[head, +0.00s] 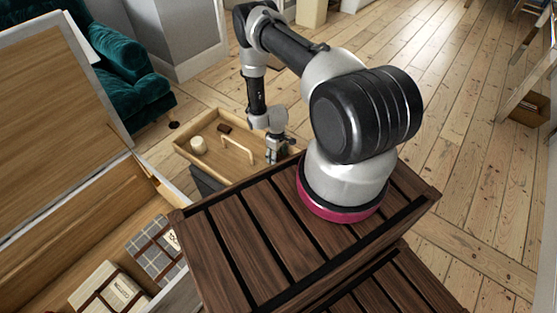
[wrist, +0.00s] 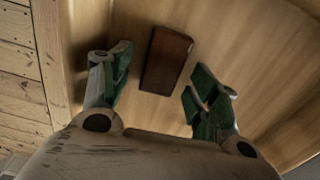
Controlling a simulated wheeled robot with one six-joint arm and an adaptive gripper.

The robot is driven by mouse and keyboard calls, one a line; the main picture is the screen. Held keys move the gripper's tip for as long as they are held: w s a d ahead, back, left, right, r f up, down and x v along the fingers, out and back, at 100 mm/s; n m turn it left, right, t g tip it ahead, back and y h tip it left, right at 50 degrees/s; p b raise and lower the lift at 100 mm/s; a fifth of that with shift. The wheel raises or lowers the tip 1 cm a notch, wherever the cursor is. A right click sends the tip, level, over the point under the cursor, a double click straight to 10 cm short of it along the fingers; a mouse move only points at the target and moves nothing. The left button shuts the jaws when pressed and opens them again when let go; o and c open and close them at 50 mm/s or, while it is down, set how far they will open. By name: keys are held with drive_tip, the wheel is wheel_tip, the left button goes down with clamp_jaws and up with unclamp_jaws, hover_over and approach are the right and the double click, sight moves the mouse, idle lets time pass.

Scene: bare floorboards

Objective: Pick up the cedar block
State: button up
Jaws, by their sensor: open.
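The cedar block is a small dark reddish-brown block (head: 224,128). It lies in a shallow light-wood tray (head: 226,170), near the tray's far side. In the wrist view the block (wrist: 166,60) lies on the pale wood floor of the tray, ahead of my fingertips and roughly centred between them. My gripper (head: 274,157) is over the right part of the tray in the head view, to the right of the block. In the wrist view my gripper (wrist: 160,84) is open, its green-padded fingers apart with nothing between them. I cannot tell its exact height above the tray.
A cream round object (head: 198,146) stands in the tray's left part. A pale arched handle (head: 238,150) rises near the tray's middle, between the block and my gripper. A teal armchair (head: 125,65) stands behind left. An open wooden chest (head: 60,235) with boxes is at left.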

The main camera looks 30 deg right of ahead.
drive_tip(key=c, duration=0.9)
drive_tip(key=shift+c, duration=0.2)
